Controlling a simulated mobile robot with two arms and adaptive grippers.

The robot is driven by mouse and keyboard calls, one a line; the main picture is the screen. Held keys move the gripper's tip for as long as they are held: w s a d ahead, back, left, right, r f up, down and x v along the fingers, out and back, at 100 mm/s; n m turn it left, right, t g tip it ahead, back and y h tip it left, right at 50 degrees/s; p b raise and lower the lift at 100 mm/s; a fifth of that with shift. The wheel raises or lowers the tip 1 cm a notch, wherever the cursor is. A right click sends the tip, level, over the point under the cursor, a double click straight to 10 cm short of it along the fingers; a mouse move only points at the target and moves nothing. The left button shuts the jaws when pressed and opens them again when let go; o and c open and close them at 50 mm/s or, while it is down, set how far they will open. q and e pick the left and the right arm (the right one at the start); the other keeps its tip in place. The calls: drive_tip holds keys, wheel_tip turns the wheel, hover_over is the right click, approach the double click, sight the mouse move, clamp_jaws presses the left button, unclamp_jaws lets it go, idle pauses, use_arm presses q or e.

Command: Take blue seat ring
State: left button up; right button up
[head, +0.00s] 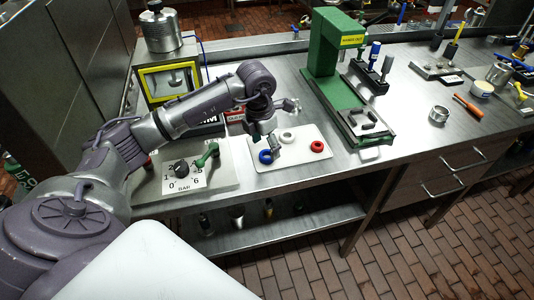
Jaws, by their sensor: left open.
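The blue seat ring (265,156) lies flat on a white tray (290,157) near the front edge of the steel bench. A white ring (287,137) and a red ring (317,146) lie on the same tray, to its right. My left gripper (274,147) is open just above the tray, pointing down, with its fingers close beside the blue ring and partly in front of the tray. I cannot tell whether a finger touches the ring. My right gripper is out of view.
A green press (325,60) stands right of the tray on the bench. A numbered dial plate (183,172) with a black knob and green handle lies left of it. A yellow-framed box (168,82) stands behind my arm. A metal cup (438,114) and orange-handled screwdriver (468,105) lie further right.

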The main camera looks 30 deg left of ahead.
sight(266, 151)
use_arm(q)
wheel_tip(266, 151, down, 2)
drive_tip(key=shift+w+f, duration=0.15)
drive_tip(key=shift+f, duration=0.4)
drive_tip(key=shift+c, duration=1.7)
drive_tip(key=c, duration=0.5)
drive_tip(key=shift+c, duration=0.9)
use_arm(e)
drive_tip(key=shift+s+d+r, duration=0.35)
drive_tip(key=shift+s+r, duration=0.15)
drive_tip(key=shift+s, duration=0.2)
